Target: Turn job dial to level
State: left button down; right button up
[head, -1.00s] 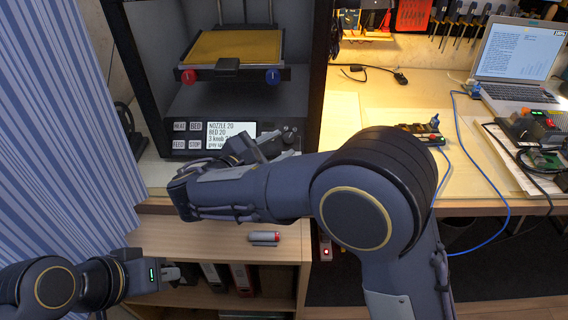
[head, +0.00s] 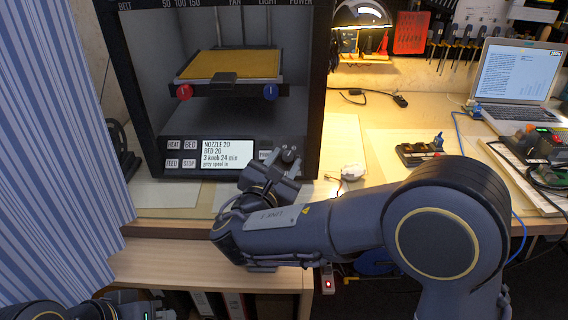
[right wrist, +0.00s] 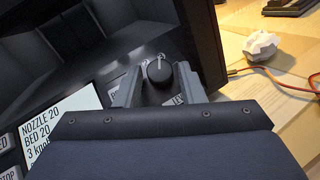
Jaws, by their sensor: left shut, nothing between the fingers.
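The 3D printer (head: 160,125) stands on the bench with its control panel at the lower front. The job dial is a small dark knob (right wrist: 159,70) with a light pointer mark, at the panel's right end; it also shows in the head view (head: 288,156). My right gripper (right wrist: 157,82) is open, one finger on each side of the dial; I cannot tell whether they touch it. The printer's screen (head: 228,154) reads nozzle 20, bed 20, 3 knob 24 min. My left gripper (head: 160,314) is shut and empty at the bottom left, partly cut off.
Panel buttons (head: 181,153) sit left of the screen. A small white object (head: 352,172) with a cable lies right of the printer. A laptop (head: 515,75) and electronics stand farther right. A striped curtain (head: 60,150) hangs at the left.

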jog(key=shift+c, duration=0.3)
jog(key=c, duration=0.7)
jog(key=shift+o, duration=0.2)
jog(key=shift+w+m+h, duration=0.1)
jog(key=shift+m+h, duration=0.2)
jog(key=shift+m, duration=0.1)
jog(key=shift+a+r+m+g+h+p, duration=0.2)
jog(key=shift+m+g+h+p, duration=0.35)
jog(key=shift+m, duration=0.25)
jog(key=m+g+h, duration=0.1)
jog(key=m+g+p, duration=0.1)
jog(key=m, duration=0.1)
jog(key=shift+w+a+r+h+p, duration=0.1)
jog(key=shift+a+r+h+p, duration=0.05)
jog(key=shift+h+p, duration=0.2)
jog(key=m+g+p, duration=0.1)
jog(key=m+g+h+p, duration=0.1)
jog(key=m+g, duration=0.1)
jog(key=shift+w+a+r+m+p, duration=0.1)
jog(key=shift+w+m+p, duration=0.05)
jog(key=shift+m+p, duration=0.2)
jog(key=shift+w+m+g+h+p, duration=0.1)
jog(key=shift+m+g+h+p, duration=0.3)
jog(key=shift+m+g+p, duration=0.5)
